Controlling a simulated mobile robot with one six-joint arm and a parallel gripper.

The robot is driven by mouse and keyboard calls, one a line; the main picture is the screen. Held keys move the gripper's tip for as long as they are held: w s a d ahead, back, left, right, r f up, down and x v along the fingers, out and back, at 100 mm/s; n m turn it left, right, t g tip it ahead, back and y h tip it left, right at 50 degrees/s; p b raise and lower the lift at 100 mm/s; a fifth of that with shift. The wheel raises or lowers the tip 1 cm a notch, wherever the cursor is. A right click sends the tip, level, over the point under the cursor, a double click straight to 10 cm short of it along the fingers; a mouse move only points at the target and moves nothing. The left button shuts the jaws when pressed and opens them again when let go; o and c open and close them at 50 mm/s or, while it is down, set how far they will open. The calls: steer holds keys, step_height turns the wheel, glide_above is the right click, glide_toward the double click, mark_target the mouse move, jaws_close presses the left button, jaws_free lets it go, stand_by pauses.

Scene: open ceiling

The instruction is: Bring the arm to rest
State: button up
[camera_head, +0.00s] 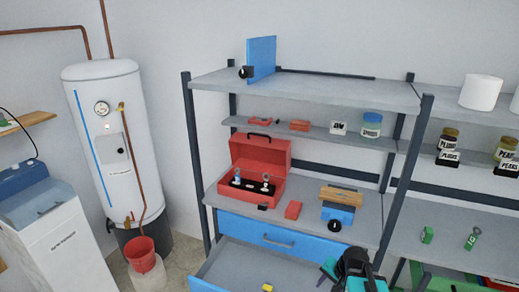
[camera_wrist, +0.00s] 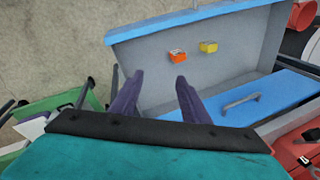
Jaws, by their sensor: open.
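My gripper (camera_wrist: 159,78) shows in the wrist view as two purple fingers with a clear gap between them. It is open, and nothing shows between the fingers. Beyond the fingers is a pulled-out blue-fronted drawer (camera_wrist: 150,92) with an orange block (camera_wrist: 177,56) and a yellow block (camera_wrist: 209,47) inside. In the head view my dark and teal arm (camera_head: 356,264) is at the bottom right, in front of the shelf unit by the open drawer (camera_head: 235,262). The fingers cannot be made out clearly there.
A shut blue drawer (camera_head: 245,232) is above the open one. The shelf (camera_head: 330,220) holds an open red toolbox (camera_head: 262,160) and small boxes. A white boiler (camera_head: 125,150) and red bucket (camera_head: 141,252) stand left. Another shelf unit (camera_head: 440,212) is at right.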

steer(key=s+a+f+n+g+h, duration=0.25)
steer(key=s+a+f+n, duration=0.2)
steer(key=a+n, duration=0.4)
steer(key=s+f+g+b, duration=0.6)
steer(key=s+f+b, duration=0.6)
steer(key=s+f, duration=1.4)
step_height(320, 180, down, 4)
steer(key=shift+s+d+r+y, duration=0.2)
steer(key=shift+s+d+y, duration=0.15)
steer(key=shift+d, duration=0.05)
steer(key=shift+n, duration=0.25)
steer(key=shift+c, duration=0.5)
